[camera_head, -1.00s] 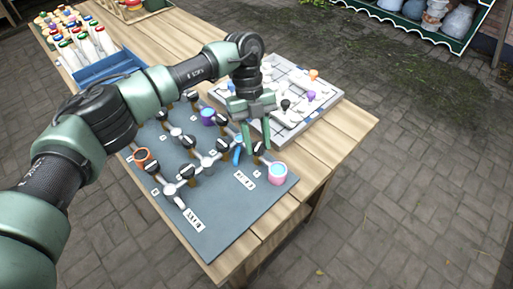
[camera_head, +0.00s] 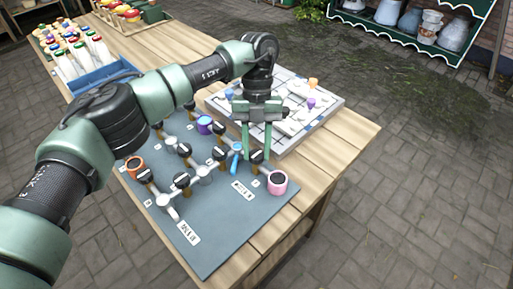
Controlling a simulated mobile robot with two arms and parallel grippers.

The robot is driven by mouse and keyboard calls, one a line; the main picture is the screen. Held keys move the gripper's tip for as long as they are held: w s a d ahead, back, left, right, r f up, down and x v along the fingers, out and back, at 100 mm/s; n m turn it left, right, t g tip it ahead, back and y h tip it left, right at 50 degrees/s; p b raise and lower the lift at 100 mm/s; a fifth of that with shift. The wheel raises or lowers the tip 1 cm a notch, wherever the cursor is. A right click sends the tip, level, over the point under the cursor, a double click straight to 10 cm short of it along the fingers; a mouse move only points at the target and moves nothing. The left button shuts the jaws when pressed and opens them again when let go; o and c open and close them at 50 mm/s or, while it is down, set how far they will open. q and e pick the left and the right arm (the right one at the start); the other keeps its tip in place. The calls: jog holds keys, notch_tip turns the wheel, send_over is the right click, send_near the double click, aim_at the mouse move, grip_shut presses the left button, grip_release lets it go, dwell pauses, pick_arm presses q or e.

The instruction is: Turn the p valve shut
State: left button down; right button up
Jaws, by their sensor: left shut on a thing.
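A blue-grey board (camera_head: 225,225) on the wooden table carries white pipes and several valves with black handles. My left gripper (camera_head: 256,155) reaches down over the board's right part, fingers pointing down. It is shut on a black valve handle (camera_head: 257,157) between a blue piece (camera_head: 235,158) and a pink cup (camera_head: 278,183). The fingers partly hide this handle. The small letter tags are too small to read, so I cannot tell from them which valve is p. My right gripper is not in view.
An orange ring (camera_head: 134,165) and a purple cup (camera_head: 204,125) also stand on the board. A grey tray (camera_head: 325,110) with small coloured pieces lies just behind the gripper. A blue crate (camera_head: 100,77) and bottles are at the back left. The table's right end is bare.

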pick_arm(q)
jog(key=c, duration=1)
grip_release()
jog(key=b+v, duration=0.1)
jog(key=v, duration=0.6)
jog(key=shift+w+r, duration=0.2)
jog(key=shift+r, duration=0.15)
